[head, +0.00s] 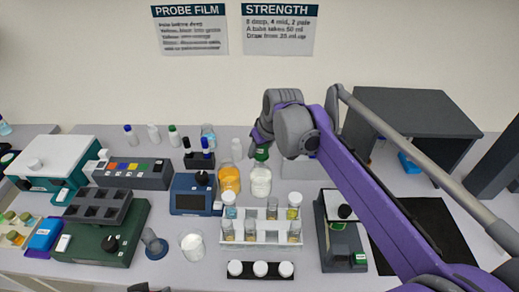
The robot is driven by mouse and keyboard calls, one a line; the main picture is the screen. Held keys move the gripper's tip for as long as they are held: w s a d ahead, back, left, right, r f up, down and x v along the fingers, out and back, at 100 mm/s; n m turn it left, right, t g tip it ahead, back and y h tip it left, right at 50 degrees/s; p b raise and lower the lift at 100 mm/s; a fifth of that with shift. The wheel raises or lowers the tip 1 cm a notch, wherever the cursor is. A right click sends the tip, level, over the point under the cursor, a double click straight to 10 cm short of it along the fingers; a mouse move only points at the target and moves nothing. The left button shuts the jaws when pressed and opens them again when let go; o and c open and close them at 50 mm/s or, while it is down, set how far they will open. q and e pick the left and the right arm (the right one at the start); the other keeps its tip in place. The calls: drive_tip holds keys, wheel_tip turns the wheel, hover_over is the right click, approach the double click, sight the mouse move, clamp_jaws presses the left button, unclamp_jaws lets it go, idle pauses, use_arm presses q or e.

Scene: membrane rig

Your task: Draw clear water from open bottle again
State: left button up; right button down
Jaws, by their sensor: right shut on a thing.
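An open bottle (261,184) of clear or whitish contents stands mid-bench, beside a bottle of orange liquid (229,181). My right gripper (262,142) is directly above the clear bottle, shut on a small green-topped tool (262,154). The tool's lower end is at the bottle's mouth; I cannot tell how deep it reaches. The arm hides part of the grip. My left gripper is not in view.
A white rack (262,240) with several small vials stands in front of the bottles. A blue device (194,197) is at left, near a glass beaker (193,246). A grey stand (410,108) and dark mat (430,225) lie right.

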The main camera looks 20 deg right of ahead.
idle(0.3)
drive_tip(key=shift+c, duration=1.5)
unclamp_jaws()
drive_tip(key=v, duration=1)
drive_tip(key=shift+s+r+p, duration=0.2)
drive_tip(key=shift+r+p, duration=0.1)
drive_tip(key=shift+r, duration=0.05)
